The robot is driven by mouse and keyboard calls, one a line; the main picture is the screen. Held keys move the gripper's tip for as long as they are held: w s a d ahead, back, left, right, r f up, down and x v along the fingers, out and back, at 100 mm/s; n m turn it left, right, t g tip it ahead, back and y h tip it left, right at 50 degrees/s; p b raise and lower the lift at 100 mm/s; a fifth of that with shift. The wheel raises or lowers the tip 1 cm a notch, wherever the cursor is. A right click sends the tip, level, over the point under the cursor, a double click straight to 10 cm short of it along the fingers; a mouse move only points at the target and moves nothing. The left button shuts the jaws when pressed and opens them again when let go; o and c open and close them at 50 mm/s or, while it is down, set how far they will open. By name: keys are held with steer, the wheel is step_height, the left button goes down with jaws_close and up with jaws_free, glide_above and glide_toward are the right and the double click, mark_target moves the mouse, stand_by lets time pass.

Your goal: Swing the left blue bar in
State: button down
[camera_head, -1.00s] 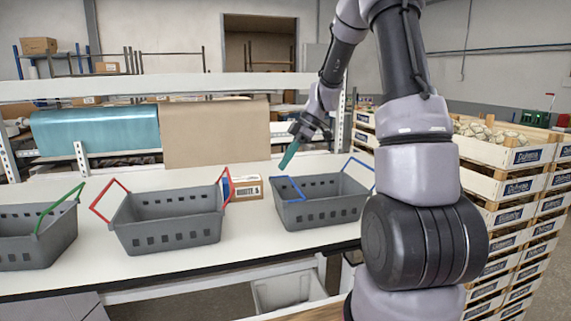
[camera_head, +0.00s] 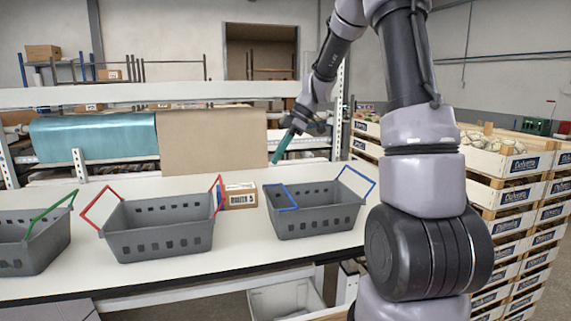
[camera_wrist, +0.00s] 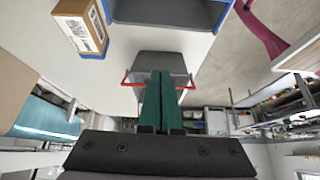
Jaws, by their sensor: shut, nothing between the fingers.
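The grey basket with blue bars (camera_head: 318,222) stands at the right of the white table in the head view. Its left blue bar (camera_head: 290,196) lies folded inward, low across the left part of the basket's opening. Its right blue bar (camera_head: 357,172) tilts up and outward past the right rim. My gripper (camera_head: 274,161), with green fingers, is shut and empty above and behind the left bar, apart from it. In the wrist view the shut fingers (camera_wrist: 160,75) point at a dark grey thing with a red bar; a blue-edged part of the basket (camera_wrist: 170,12) shows at the top.
A small cardboard box (camera_head: 241,196) stands left of the basket; it also shows in the wrist view (camera_wrist: 80,28). A grey basket with red bars (camera_head: 160,240) and one with a green bar (camera_head: 30,255) stand further left. Stacked crates (camera_head: 510,175) rise at the right.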

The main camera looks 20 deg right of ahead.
steer(key=d+f, duration=0.2)
steer(key=d, duration=0.7)
steer(key=shift+s+d+f, duration=0.2)
steer(key=shift+f, duration=0.15)
steer(key=s+a+r+m+t+h, duration=0.1)
steer(key=s+r+m+t, duration=0.1)
steer(key=s+r+m, duration=0.3)
steer(key=s+a+r+m+t+h, duration=0.2)
steer(key=s+r+m, duration=0.3)
steer(key=s+m, duration=0.4)
steer(key=s+a+r+m+t+h, duration=0.1)
steer(key=s+r+m, duration=0.4)
steer(key=s, duration=0.6)
steer(key=a+m+t, duration=0.1)
steer(key=m+t, duration=0.1)
steer(key=shift+a+r+m, duration=0.25)
steer(key=shift+r+m, duration=0.05)
steer(key=shift+m, duration=0.1)
steer(key=shift+w, duration=0.1)
